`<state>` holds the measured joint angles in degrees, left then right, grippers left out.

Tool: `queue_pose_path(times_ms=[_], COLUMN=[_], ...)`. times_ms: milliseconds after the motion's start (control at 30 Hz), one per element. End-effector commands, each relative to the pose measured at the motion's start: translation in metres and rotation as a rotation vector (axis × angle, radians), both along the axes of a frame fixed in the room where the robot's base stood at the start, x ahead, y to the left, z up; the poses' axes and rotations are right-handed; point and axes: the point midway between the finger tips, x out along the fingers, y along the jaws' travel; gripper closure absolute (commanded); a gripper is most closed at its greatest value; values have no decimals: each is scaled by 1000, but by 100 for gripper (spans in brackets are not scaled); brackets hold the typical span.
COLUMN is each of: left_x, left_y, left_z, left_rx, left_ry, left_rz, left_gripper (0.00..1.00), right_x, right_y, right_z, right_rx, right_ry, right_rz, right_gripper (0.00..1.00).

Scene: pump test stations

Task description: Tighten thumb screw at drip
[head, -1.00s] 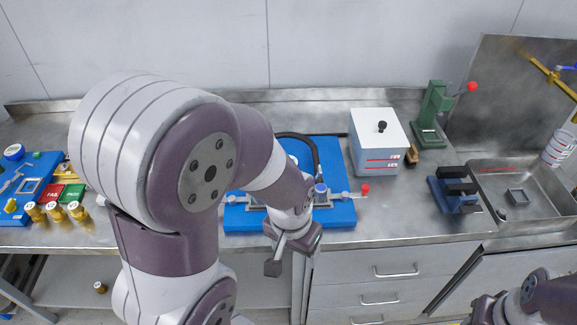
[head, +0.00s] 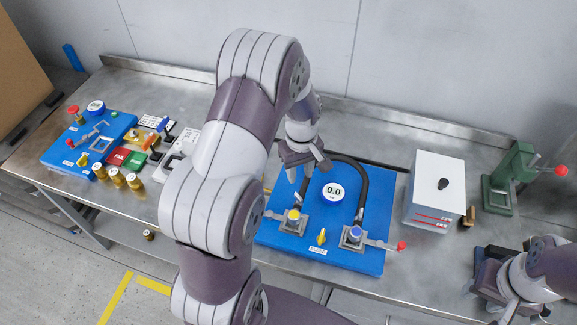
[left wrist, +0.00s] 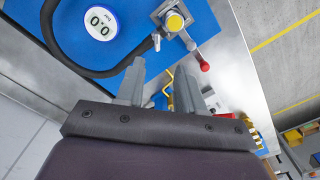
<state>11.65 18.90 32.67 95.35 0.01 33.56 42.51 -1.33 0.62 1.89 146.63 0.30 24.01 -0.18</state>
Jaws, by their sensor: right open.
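A blue test board (head: 350,262) carries a round gauge (head: 333,192) reading 0.0 and a dark hose (head: 386,185). A yellow-capped fitting (head: 293,215) and a blue-capped fitting (head: 355,233) sit in grey lever clamps. A yellow wing-shaped screw (head: 321,237) stands near the front by a "BLEED" label; no drip can be made out. My left gripper (head: 308,172) is over the board's back-left part, fingers apart and empty. In the left wrist view the yellow-capped fitting (left wrist: 174,21) is beyond the fingers. My right gripper (head: 482,298) is open at the lower right, away from the board.
A white box (head: 436,185) with a black knob and a green press (head: 508,180) stand right of the board. Another blue board (head: 75,150), red and green pads (head: 118,157) and several brass fittings (head: 117,177) are at the left. Bare bench shows behind the board.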

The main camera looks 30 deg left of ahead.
Motion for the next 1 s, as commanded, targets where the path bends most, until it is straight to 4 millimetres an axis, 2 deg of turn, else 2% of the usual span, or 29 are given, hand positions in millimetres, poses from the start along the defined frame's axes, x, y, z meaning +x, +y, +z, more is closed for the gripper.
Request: queue_pose_path(times_ms=[67,267,367,600,700,833,1000], left_x=[10,8,7,6,7,7,8], left_y=[2,1,1,0,1,1,1], left_z=[3,-4,-22,-85,-103,-118,-123], left_rx=[4,3,3,3,3,4,4], left_ry=[-16,-4,-1,-2,-4,-6,-8], left_rz=[96,202,202,199,199,198,198], left_gripper=[63,63,63,63,63,63,63], right_x=[-1,-1,-1,0,0,0,0], right_y=[0,0,0,0,0,0,0], right_z=[-3,2,10,31,35,38,38], right_rx=[0,0,0,0,0,0,0], right_ry=[2,2,2,1,1,1,2], right_rz=[0,0,0,0,0,0,0], right_gripper=[57,57,57,57,57,57,57])
